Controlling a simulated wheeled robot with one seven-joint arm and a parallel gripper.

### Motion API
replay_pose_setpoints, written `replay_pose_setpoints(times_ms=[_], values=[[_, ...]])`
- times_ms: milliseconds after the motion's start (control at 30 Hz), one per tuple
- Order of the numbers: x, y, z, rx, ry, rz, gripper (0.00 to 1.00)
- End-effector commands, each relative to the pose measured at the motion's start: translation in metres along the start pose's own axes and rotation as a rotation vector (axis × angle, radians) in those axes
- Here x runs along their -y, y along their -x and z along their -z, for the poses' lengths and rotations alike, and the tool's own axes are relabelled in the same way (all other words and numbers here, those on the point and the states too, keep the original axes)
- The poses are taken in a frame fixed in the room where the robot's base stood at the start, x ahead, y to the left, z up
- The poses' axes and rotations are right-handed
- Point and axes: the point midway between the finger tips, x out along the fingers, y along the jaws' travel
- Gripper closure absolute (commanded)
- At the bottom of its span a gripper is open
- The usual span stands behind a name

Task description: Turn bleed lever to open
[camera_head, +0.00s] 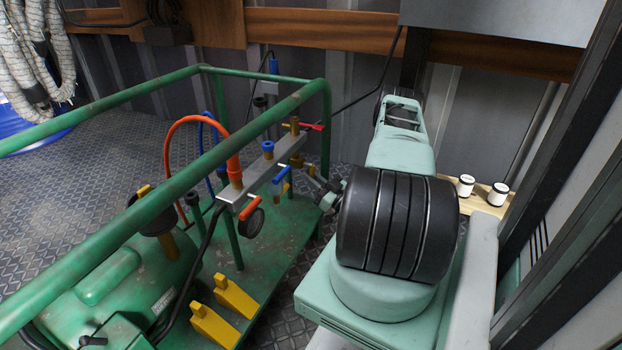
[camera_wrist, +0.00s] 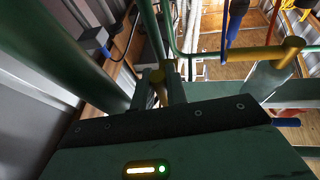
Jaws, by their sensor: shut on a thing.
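A grey manifold bar (camera_head: 262,173) with brass fittings and coloured levers runs along the green cart. A red lever (camera_head: 315,126) is at its far end, a blue lever (camera_head: 282,173) on its near side and an orange-red lever (camera_head: 249,209) at its near end. No label marks which is the bleed lever. My gripper (camera_head: 309,171) reaches the manifold's right side, near the far end. In the wrist view my gripper (camera_wrist: 161,88) is shut on a small brass-coloured part (camera_wrist: 160,92). The fingers hide much of that part, so I cannot tell whether it is the lever.
The green cart's rails (camera_head: 240,125) stand left of and behind the manifold. Two yellow wedges (camera_head: 236,296) are on the cart deck. White spools (camera_head: 465,185) sit on a wooden shelf at right.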

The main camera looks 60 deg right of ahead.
Motion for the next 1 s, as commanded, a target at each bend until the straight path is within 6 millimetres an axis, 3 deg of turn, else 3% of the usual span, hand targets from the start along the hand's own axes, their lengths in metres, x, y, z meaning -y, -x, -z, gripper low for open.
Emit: replay_pose_setpoints(times_ms=[567, 600, 667, 1000], values=[[-0.0019, 0.0012, -0.0008, -0.005, 0.036, 0.011, 1.00], [-0.0020, 0.0012, -0.0008, -0.005, 0.036, 0.011, 0.83], [-0.0020, 0.0011, -0.0007, -0.005, 0.035, 0.010, 0.66], [-0.0032, 0.0000, -0.0001, -0.006, 0.038, 0.009, 0.64]])
